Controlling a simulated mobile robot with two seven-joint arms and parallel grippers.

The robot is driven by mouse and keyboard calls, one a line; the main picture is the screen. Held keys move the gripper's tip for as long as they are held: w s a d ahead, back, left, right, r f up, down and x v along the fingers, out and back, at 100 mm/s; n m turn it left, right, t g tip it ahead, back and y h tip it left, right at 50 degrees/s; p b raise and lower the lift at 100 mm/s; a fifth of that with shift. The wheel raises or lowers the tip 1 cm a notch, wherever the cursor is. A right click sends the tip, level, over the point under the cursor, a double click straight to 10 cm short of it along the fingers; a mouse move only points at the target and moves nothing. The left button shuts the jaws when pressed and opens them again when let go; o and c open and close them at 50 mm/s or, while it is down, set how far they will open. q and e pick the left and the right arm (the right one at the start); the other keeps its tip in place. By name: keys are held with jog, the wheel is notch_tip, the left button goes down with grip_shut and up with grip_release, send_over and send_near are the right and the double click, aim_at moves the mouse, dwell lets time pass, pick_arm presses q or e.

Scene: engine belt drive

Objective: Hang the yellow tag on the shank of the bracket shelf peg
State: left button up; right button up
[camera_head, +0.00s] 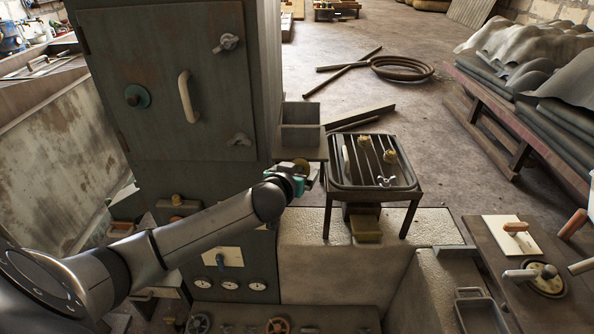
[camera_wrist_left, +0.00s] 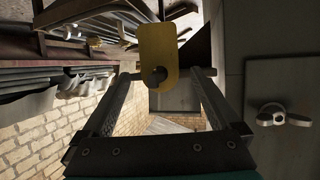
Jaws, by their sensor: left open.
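The yellow tag (camera_wrist_left: 158,48) is in the left wrist view, a rounded plate with a hole near its lower picture edge. A dark round shape fills the hole; I cannot tell whether it is the peg's end or the background. My left gripper (camera_wrist_left: 160,74) is open, its two fingers on either side of the tag with visible gaps. In the head view my left gripper (camera_head: 312,177) is just below the bracket shelf (camera_head: 312,151) on the cabinet's side. The peg's shank is not clearly visible.
A grey open bin (camera_head: 300,126) stands on the shelf. A slatted tray stand (camera_head: 372,185) holding brass-coloured pieces is close to the right of my gripper. The cabinet (camera_head: 190,90), with handle and knobs, is on the left. The floor behind holds a coil (camera_head: 402,67) and loose bars.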

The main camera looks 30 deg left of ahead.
pick_arm(q)
jog(key=shift+s, duration=0.1)
jog(key=v, duration=1.5)
jog(key=s+a+f+m+g+b, duration=0.1)
jog(key=s+f+g+b, duration=0.1)
jog(key=f, duration=1)
jog(key=s+a+f+m+g+h+b, duration=0.1)
jog(key=s+f+g+b, duration=0.15)
jog(key=f, duration=0.95)
jog(key=s+a+f+m+g+b, duration=0.1)
jog(key=s+f+g+b, duration=0.15)
jog(key=f, duration=0.95)
jog(key=s+d+f+m+g+h+b, duration=0.1)
jog(key=s+d+f, duration=0.3)
jog(key=s+f, duration=0.5)
jog(key=s+d+f+m+g+h+b, duration=0.1)
jog(key=s+d+f+g+b, duration=0.1)
jog(key=s+d+f, duration=0.3)
jog(key=s+d+f+g+h+b, duration=0.1)
jog(key=s+d+f+g+b, duration=0.1)
jog(key=s+f, duration=1.2)
jog(key=shift+s+d+m+b, duration=0.4)
jog(key=shift+s+d+b, duration=0.1)
jog(key=shift+d, duration=0.65)
